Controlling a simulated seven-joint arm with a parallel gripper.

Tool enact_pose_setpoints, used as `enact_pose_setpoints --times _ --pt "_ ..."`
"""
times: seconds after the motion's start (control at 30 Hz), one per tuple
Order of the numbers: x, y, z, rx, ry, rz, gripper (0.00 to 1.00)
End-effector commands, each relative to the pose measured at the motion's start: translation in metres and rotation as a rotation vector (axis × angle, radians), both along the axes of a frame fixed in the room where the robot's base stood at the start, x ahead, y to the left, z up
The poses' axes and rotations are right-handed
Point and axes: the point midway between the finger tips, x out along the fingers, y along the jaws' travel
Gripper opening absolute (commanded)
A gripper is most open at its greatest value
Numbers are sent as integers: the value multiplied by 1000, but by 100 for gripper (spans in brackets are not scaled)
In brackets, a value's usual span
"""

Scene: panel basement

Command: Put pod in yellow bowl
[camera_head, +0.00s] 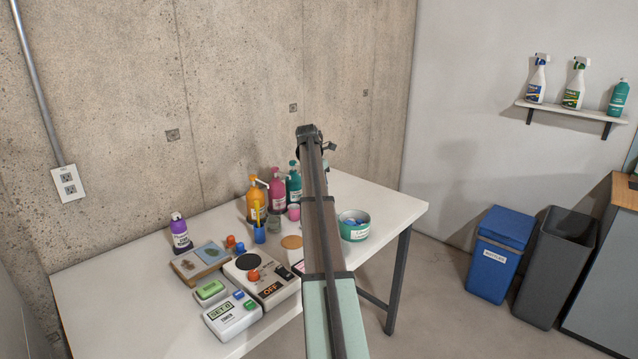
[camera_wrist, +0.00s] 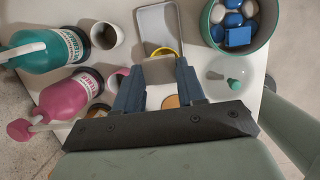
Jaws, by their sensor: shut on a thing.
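My gripper (camera_wrist: 159,74) shows in the wrist view with its two blue fingers shut on a small pale grey thing (camera_wrist: 158,73), mostly hidden; I cannot tell whether it is a pod. Just past the fingertips is a thin yellow curved rim (camera_wrist: 166,49), perhaps the yellow bowl, mostly hidden. A teal tub (camera_head: 344,230) on the table holds blue and white pods (camera_wrist: 236,22); it also shows at the wrist view's upper right (camera_wrist: 273,35). A green pod-like piece (camera_wrist: 234,84) is on a pale round dish (camera_wrist: 218,74). In the head view my arm hides my gripper.
Pink (camera_head: 277,190), teal (camera_head: 293,184) and orange (camera_head: 254,202) pump bottles stand together on the white table (camera_head: 130,270). A white cup (camera_wrist: 106,36) and a grey tray (camera_wrist: 160,22) are near my gripper. Boxes and devices fill the table's front. The table's right end is clear.

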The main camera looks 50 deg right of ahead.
Motion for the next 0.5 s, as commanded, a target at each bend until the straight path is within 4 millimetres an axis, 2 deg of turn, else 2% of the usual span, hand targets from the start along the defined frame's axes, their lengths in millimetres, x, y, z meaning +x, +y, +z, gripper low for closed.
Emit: enact_pose_setpoints --times 0.3,0.5 --pt "-1 0 -32 1 1 1 11" --pt "-1 0 -46 0 0 1 11"
